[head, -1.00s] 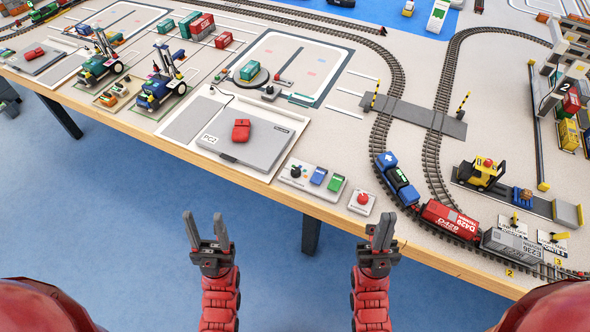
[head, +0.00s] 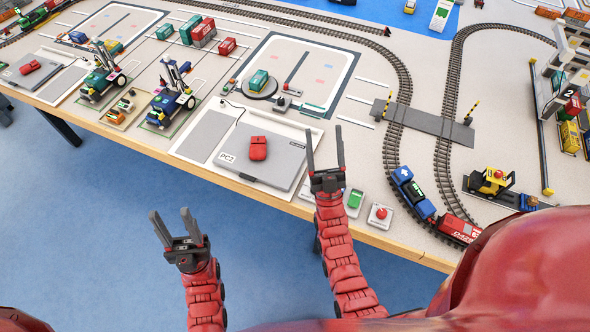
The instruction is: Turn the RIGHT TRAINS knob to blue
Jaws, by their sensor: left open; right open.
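A white control panel (head: 351,211) lies near the table's front edge in the head view. Its green switch (head: 355,197) shows at the right end. The black knob and blue switch at its left are hidden behind my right gripper, so I cannot see where the knob points. No readable label shows on the panel. My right gripper (head: 325,150) is open and empty, its fingers pointing away over the table edge. I cannot tell its height above the panel. My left gripper (head: 172,221) is open and empty, in front of the table over the blue floor.
A red push button (head: 381,213) sits on a small box just right of the panel. A grey laptop-like pad with a red mouse-like block (head: 258,148) lies left. A blue train car (head: 413,192) and red wagon (head: 459,228) stand on the track at right.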

